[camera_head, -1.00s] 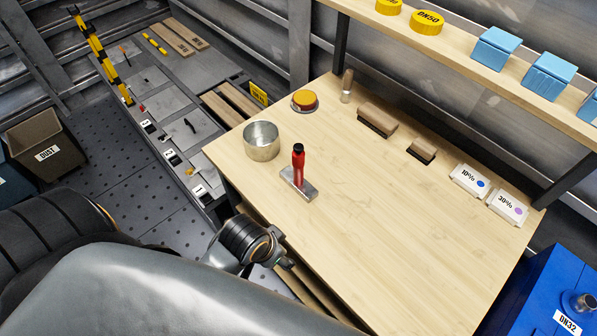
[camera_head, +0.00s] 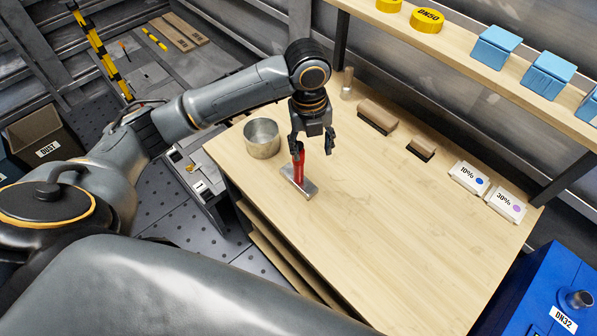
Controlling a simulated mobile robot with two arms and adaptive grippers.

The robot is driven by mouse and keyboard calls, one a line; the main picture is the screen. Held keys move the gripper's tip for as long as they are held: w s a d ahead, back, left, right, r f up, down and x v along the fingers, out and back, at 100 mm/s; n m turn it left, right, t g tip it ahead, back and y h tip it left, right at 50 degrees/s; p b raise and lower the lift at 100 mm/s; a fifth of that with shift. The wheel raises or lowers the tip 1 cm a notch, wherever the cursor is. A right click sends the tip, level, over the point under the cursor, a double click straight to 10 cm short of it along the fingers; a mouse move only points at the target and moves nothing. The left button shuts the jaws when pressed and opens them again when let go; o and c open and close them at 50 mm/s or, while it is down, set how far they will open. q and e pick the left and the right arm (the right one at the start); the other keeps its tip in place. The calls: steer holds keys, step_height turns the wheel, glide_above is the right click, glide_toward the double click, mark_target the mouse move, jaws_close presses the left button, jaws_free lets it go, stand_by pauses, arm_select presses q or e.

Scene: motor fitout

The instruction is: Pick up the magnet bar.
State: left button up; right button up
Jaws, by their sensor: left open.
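The magnet bar (camera_head: 298,177) stands on the wooden bench, with a red upright handle and a flat grey metal base. My left gripper (camera_head: 312,148) is open, pointing down at the top of the red handle. The handle's upper end shows between or just behind the fingers; I cannot tell which. The handle's black tip is largely hidden by the left finger. The base rests on the bench top. My right gripper is not in view.
A round metal tin (camera_head: 262,138) stands close left of the magnet bar. Two brushes (camera_head: 377,117) (camera_head: 421,149) and two white boxes (camera_head: 468,177) (camera_head: 505,205) line the bench's back. A shelf (camera_head: 460,60) overhangs the rear. The bench's right front (camera_head: 400,250) is clear.

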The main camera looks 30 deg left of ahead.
mark_target(299, 145)
arm_select(q)
steer(key=a+r, duration=0.1)
steer(key=a+r+m, duration=0.1)
steer(key=w+a+r+m, duration=0.1)
steer(key=r, duration=0.1)
steer(key=shift+a+r+y, duration=0.1)
steer(key=shift+a+y, duration=0.15)
steer(key=shift+y, duration=0.05)
steer(key=shift+a+f, duration=0.15)
steer(key=shift+f, duration=0.05)
step_height(299, 145, down, 8)
steer(key=shift+r+p, duration=0.15)
steer(key=shift+p, duration=0.55)
step_height(299, 145, down, 5)
steer(key=shift+r+p, duration=0.1)
steer(key=shift+p, duration=0.8)
steer(key=shift+a+f, duration=0.1)
steer(key=shift+f, duration=0.2)
jaws_close()
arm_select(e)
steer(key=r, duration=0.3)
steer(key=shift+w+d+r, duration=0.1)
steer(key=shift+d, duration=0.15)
